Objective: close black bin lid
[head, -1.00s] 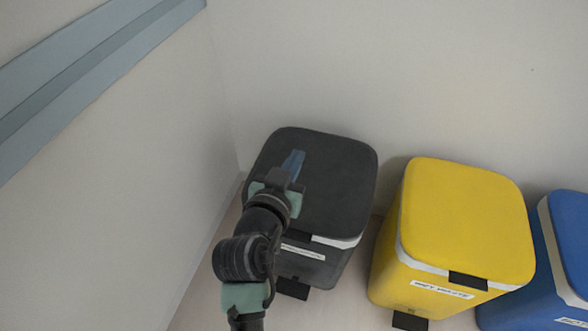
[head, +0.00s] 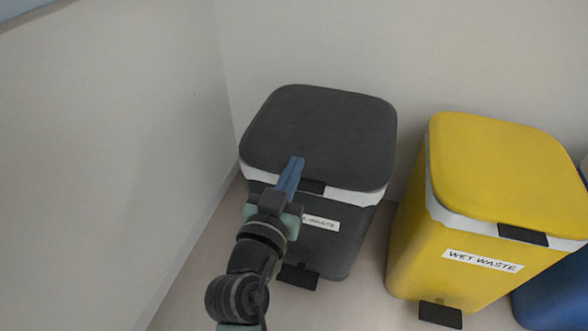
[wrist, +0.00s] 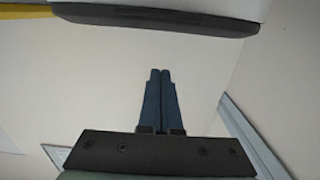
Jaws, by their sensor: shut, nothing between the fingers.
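The black bin (head: 345,243) stands on the floor by the corner of the walls. Its dark lid (head: 325,130) lies flat over the top, with the white rim (head: 352,198) showing along the front. My gripper (head: 293,165) is shut and empty, with its blue fingers at the front edge of the lid in the head view. I cannot tell whether they touch it. In the wrist view the closed fingers (wrist: 160,75) point toward a pale wall, and a dark edge with a white band (wrist: 165,18) crosses the top.
A yellow bin (head: 430,245) labelled WET WASTE stands to the right, its lid down. A blue bin (head: 550,300) is partly cut off at the far right. Pale walls (head: 120,150) stand close on the left and behind. Black pedals (head: 298,276) jut out at the bins' feet.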

